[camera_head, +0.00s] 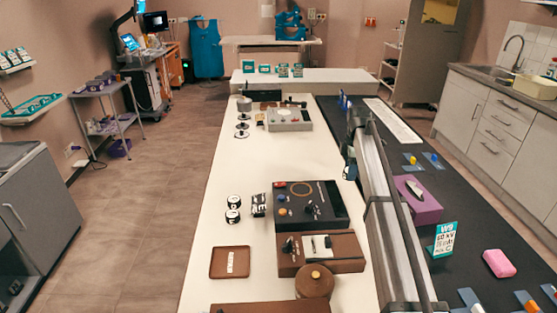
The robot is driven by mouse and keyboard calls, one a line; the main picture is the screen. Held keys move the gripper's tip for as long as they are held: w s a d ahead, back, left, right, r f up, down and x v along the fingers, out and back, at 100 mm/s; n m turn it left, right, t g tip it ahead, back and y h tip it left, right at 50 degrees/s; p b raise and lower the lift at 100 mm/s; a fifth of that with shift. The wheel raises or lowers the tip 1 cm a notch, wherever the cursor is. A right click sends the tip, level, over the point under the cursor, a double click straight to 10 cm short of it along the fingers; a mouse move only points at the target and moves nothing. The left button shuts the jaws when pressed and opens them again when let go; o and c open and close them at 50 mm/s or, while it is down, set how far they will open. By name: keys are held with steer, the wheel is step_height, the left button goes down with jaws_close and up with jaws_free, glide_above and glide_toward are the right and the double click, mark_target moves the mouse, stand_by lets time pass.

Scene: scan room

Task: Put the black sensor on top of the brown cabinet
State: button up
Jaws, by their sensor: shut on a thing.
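I cannot single out the black sensor with certainty. A black box with dials and a ring on its top (310,207) sits on the long white table (200,290). Small black-and-white pieces (233,209) stand to its left, too small to name. No cabinet that is plainly the brown one shows; a brown box with a pale switch plate (321,253) sits on the table just nearer than the black box. My gripper cannot be made out in this view, and neither can anything held in it.
A long grey metal beam (385,205) runs between the white table and a dark counter (440,195). The counter holds a purple box (418,202), a teal-and-white card (445,239) and a pink block (498,263). A brown tray (214,270) lies front left. The floor at left is clear.

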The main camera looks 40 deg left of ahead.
steer(key=shift+n, duration=0.9)
steer(key=s+a, duration=0.6)
steer(key=s, duration=0.1)
steer(key=s+a, duration=0.4)
steer(key=shift+s+a+r, duration=0.1)
steer(key=shift+s+r, duration=0.15)
steer(key=s+a+n, duration=0.2)
steer(key=s+a, duration=0.1)
steer(key=s, duration=0.7)
steer(key=s+a+n, duration=0.2)
steer(key=s+a, duration=0.2)
steer(key=s, duration=0.5)
steer(key=s+a+n, duration=0.1)
steer(key=s+a, duration=0.2)
steer(key=s, duration=0.7)
steer(key=shift+s+d+f+n, duration=0.15)
steer(key=shift+d+f+n, duration=0.25)
steer(key=shift+f+n, duration=0.9)
steer(key=shift+s+d+f+n, duration=0.2)
steer(key=shift+d+f+n, duration=0.3)
steer(key=shift+f, duration=1.4)
steer(key=shift+s+d+f+n, duration=0.15)
steer(key=shift+d+f+n, duration=0.2)
steer(key=shift+f+n, duration=0.95)
steer(key=shift+f+m, duration=0.3)
steer(key=shift+f, duration=0.1)
steer(key=o, duration=1.1)
